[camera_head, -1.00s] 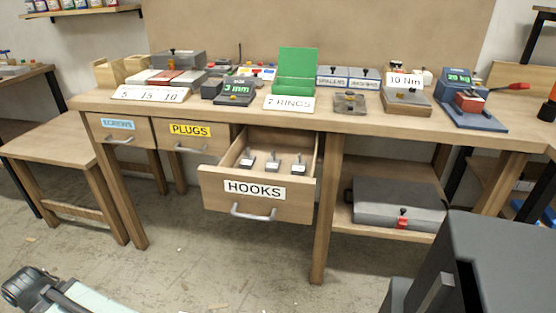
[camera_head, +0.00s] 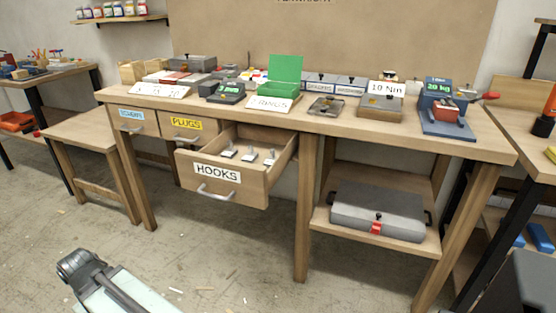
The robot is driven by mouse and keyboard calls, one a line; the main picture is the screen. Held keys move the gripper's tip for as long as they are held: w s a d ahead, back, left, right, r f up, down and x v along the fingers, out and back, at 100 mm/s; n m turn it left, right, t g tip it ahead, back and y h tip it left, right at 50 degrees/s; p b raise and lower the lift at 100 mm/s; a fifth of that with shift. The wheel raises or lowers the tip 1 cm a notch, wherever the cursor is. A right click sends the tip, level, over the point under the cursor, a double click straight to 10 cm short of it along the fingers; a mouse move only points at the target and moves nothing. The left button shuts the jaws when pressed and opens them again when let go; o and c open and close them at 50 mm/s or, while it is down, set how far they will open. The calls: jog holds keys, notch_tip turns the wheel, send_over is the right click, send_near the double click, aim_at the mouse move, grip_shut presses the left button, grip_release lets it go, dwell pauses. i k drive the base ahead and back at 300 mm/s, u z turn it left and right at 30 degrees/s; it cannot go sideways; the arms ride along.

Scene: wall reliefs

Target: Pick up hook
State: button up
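Three small hooks stand in a row in the pulled-out drawer labelled HOOKS (camera_head: 250,190): a left hook (camera_head: 229,151), a middle hook (camera_head: 250,154) and a right hook (camera_head: 270,157). Each looks like a dark upright piece on a pale block, too small to make out finely. The drawer's front carries a metal handle, and its inside is partly hidden by that front. I cannot make out my gripper in this view.
The workbench (camera_head: 345,124) holds a green box (camera_head: 280,88), label plates and devices. Drawers labelled PLUGS (camera_head: 186,124) and SCREWS (camera_head: 132,115) are shut. A grey case (camera_head: 378,209) lies on the lower shelf. The floor before the bench (camera_head: 235,265) is mostly clear.

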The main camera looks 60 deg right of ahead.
aim_at(251, 156)
jog(key=u, duration=0.15)
jog(key=i, duration=0.85)
jog(key=z, duration=0.05)
